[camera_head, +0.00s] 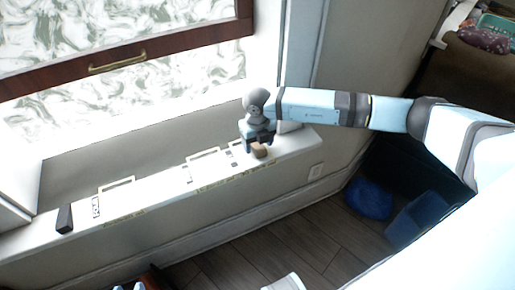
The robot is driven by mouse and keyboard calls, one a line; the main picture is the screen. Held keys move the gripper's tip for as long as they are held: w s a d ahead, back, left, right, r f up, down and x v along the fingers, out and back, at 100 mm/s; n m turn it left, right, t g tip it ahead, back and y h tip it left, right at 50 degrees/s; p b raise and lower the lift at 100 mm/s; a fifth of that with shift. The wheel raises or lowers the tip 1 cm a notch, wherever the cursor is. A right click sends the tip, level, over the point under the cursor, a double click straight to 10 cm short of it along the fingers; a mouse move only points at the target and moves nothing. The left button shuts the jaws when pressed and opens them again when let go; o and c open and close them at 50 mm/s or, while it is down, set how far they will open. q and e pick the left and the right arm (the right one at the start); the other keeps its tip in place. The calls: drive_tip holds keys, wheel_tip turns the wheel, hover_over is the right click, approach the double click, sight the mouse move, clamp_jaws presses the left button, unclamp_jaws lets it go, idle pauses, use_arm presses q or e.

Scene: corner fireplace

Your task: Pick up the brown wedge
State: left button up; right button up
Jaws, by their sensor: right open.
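The brown wedge (259,151) is a small brown block on the white ledge (222,181) below the window, near the ledge's right end. My right gripper (259,145) points down at it, with its arm reaching in from the right. The right gripper is open, with its dark fingers close around or just above the wedge. I cannot tell whether they touch it. The gripper partly hides the wedge's upper part. My left gripper is not clearly visible.
A dark block (65,218) stands at the ledge's left end. Flat outlined markings lie along the ledge between it and the wedge. A window frame with a brass handle (117,62) is behind. A blue bag-like item (369,199) and a blue bin (417,218) are on the floor.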

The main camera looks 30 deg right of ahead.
sight(257, 145)
drive_tip(key=shift+f, duration=0.55)
drive_tip(key=c, duration=1)
drive_tip(key=shift+r, duration=0.1)
wheel_tip(257, 145, up, 20)
drive_tip(key=p, duration=0.2)
drive_tip(key=shift+n, duration=0.3)
